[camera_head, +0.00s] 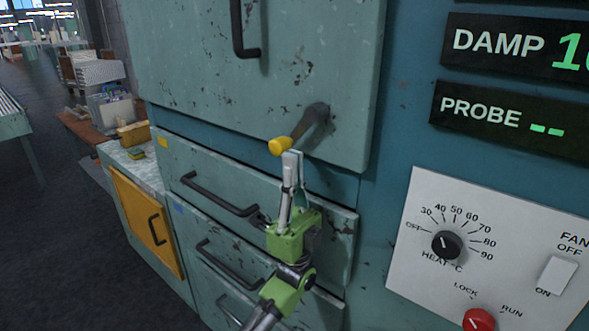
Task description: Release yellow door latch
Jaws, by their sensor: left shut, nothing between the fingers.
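The door latch (313,118) is a dark lever on the lower right part of the large worn teal door (200,60). It slants down to the left and ends in a yellow knob (280,146). The door looks shut against the cabinet. My left gripper (292,156) points up from below, its fingers shut with nothing between them. Its tips are just below and right of the yellow knob, very close to it; I cannot tell whether they touch. My right gripper is not in view.
Teal drawers with dark handles (218,196) lie behind my left gripper. A control panel (420,200) with a heat dial, a red knob (479,321) and a fan switch is at the right. A low cabinet with a yellow door (140,215) stands left. Dark floor (60,270) is open at far left.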

